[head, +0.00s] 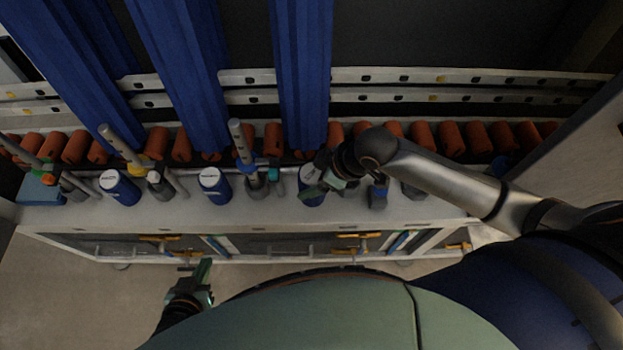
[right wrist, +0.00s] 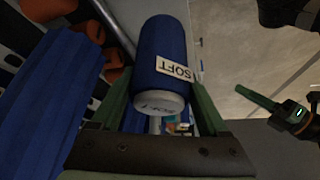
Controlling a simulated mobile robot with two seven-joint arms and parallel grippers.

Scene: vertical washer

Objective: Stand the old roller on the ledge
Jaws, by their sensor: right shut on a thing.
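My right gripper (head: 318,186) is over the pale ledge (head: 260,213). It is shut on a blue roller with a white end (head: 308,198), mostly hidden by the gripper in the head view. In the right wrist view this blue roller (right wrist: 162,62) lies between the green fingers and bears a "SOFT" label. I cannot tell whether it touches the ledge. My left gripper (head: 198,275) is low in front of the ledge, empty, with its fingers apart. It also shows in the right wrist view (right wrist: 272,98).
Two similar blue rollers (head: 120,187) (head: 214,186) stand on the ledge to the left. Orange rollers (head: 75,147) line the back, below hanging blue brush strips (head: 301,80). The ledge's right end looks mostly clear.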

